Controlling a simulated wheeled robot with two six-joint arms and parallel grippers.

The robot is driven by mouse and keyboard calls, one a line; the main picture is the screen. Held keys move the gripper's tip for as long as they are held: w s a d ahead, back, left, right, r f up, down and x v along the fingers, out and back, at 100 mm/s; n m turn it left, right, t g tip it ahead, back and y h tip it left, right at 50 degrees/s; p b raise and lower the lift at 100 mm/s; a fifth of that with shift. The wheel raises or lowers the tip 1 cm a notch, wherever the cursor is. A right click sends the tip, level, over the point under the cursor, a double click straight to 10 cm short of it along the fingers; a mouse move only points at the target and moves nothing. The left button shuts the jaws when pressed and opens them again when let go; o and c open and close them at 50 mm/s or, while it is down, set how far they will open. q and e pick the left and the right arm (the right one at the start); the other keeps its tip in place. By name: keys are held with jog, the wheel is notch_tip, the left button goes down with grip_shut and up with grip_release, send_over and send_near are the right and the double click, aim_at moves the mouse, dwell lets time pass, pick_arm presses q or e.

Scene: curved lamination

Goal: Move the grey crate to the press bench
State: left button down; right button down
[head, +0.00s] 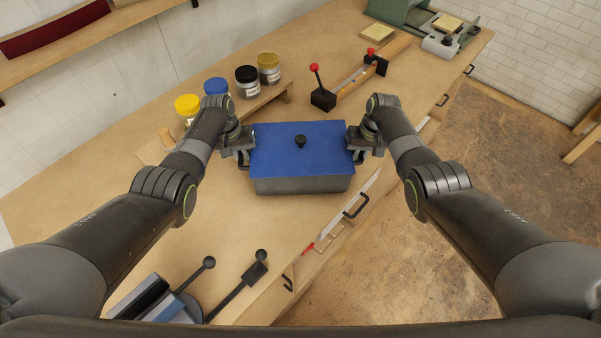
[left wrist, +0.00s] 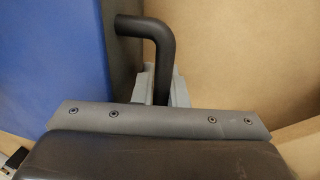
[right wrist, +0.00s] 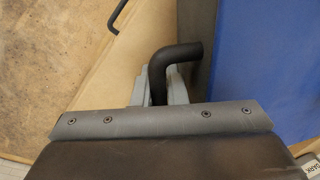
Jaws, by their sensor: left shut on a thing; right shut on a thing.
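The grey crate (head: 300,185) has a blue lid (head: 275,155) with a black knob (head: 301,141) on top. It is over the wooden bench in the middle of the head view; I cannot tell whether it touches the top. My left gripper (head: 241,156) is shut on the black handle (left wrist: 160,50) at the crate's left end. My right gripper (head: 361,156) is shut on the black handle (right wrist: 165,65) at its right end. Both wrist views show the handle bars between the fingers, with the blue lid beside them.
Jars with yellow (head: 187,104), blue, black and gold lids stand behind the crate on a wooden riser. A red-knobbed lever tool (head: 322,98) and a green machine (head: 405,14) stand farther back. The bench's front edge has drawer handles (head: 356,206).

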pick_arm(q)
jog(key=shift+f+b, duration=0.4)
jog(key=shift+f, duration=0.1)
pick_arm(e)
jog(key=shift+f, duration=0.5)
pick_arm(q)
jog(key=c, duration=1.5)
grip_release()
jog(key=shift+r, duration=0.1)
pick_arm(e)
jog(key=c, duration=1.5)
grip_release()
jog(key=shift+r, duration=0.1)
pick_arm(q)
jog(key=shift+o, duration=0.2)
pick_arm(e)
jog(key=shift+o, duration=0.2)
pick_arm(q)
jog(key=shift+a+r, duration=0.1)
jog(key=shift+r, duration=0.75)
notch_tip(320, 180, up, 6)
jog(key=a, duration=0.1)
jog(key=shift+a, duration=0.2)
pick_arm(e)
notch_tip(320, 180, up, 12)
jog(key=d, duration=0.2)
jog(key=shift+d, duration=0.1)
